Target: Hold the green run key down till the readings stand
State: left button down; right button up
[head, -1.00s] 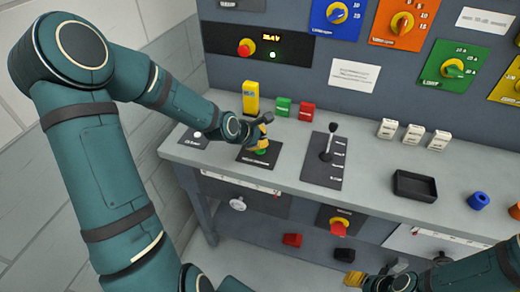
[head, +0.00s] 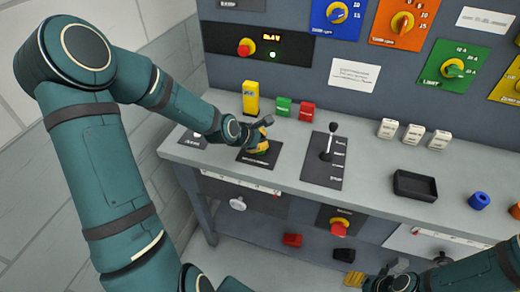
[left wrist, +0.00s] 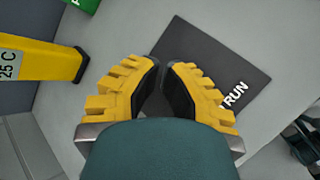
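The run key's black plate (head: 272,154) lies on the grey bench, and its RUN lettering shows in the left wrist view (left wrist: 258,84). My left gripper (head: 264,148) is over this plate, pointing down, with its yellow fingers drawn together. In the left wrist view the fingertips (left wrist: 163,65) meet or nearly meet, with nothing seen held between them. The green key is hidden under the fingers, so I cannot tell how far down it is. The lit readout (head: 271,37) has amber digits too small to read surely. My right gripper (head: 368,280) is low at the bottom edge, partly visible.
A yellow block (head: 251,98) stands behind the plate, with green (head: 283,106) and red (head: 307,112) blocks beside it. A lever (head: 329,142) rises to the right. A black tray (head: 415,185) lies farther right. A red knob (head: 246,47) is on the panel.

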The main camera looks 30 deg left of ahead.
pick_arm(q)
jog(key=shift+f, duration=0.45)
dwell(0.3)
jog(key=shift+r, duration=0.15)
dwell(3.4)
jog(key=shift+r+p, duration=0.8)
jog(key=shift+p, duration=0.05)
jog(key=shift+r, duration=0.1)
notch_tip(320, 180, up, 5)
jog(key=p, duration=0.5)
dwell(1.8)
